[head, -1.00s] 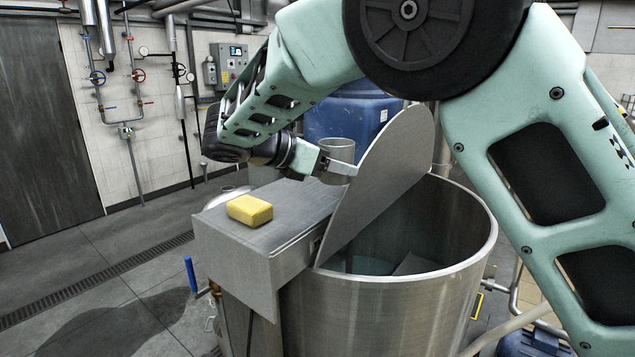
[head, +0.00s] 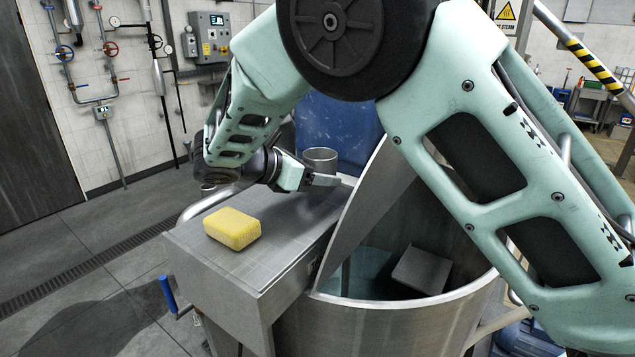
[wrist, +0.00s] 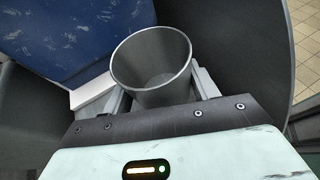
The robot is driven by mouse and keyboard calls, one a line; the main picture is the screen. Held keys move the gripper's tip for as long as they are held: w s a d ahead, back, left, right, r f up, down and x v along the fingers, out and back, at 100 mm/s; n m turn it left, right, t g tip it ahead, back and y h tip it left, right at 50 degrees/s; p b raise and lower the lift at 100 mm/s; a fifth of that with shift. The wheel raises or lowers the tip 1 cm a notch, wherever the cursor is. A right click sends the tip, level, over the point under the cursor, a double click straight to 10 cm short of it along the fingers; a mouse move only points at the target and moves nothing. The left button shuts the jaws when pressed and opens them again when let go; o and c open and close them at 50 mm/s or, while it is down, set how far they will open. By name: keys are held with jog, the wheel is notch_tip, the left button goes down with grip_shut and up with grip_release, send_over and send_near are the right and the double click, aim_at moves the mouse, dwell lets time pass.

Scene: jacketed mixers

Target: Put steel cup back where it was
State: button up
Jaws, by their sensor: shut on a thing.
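The steel cup (head: 320,157) is a plain grey metal cup, held upright above the far end of the metal box top (head: 290,215) beside the mixer. In the wrist view the cup (wrist: 153,62) sits between the two fingers, its open mouth towards the camera and its inside looking empty. My gripper (head: 325,181) is shut on the cup. The cup's lower part is hidden behind the gripper in the head view, so I cannot tell whether it touches the surface.
A yellow sponge (head: 232,228) lies on the near part of the box top. The mixer's half lid (head: 370,200) stands tilted up just right of the gripper, beside the open vessel (head: 395,325). A blue drum (head: 340,128) stands behind.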

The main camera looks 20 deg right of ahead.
jog(key=shift+f+p, duration=0.4)
jog(key=shift+f, duration=1.1)
jog(key=shift+f, duration=0.1)
jog(key=o, duration=1.1)
jog(key=shift+o, duration=0.2)
jog(key=b+v, duration=0.4)
jog(key=v, duration=0.6)
jog(key=shift+s+a+b, duration=0.1)
jog(key=shift+a+b, duration=0.2)
jog(key=shift+a, duration=0.05)
jog(key=shift+s+a+r, duration=0.15)
jog(key=shift+a+r, duration=0.3)
jog(key=shift+a, duration=0.1)
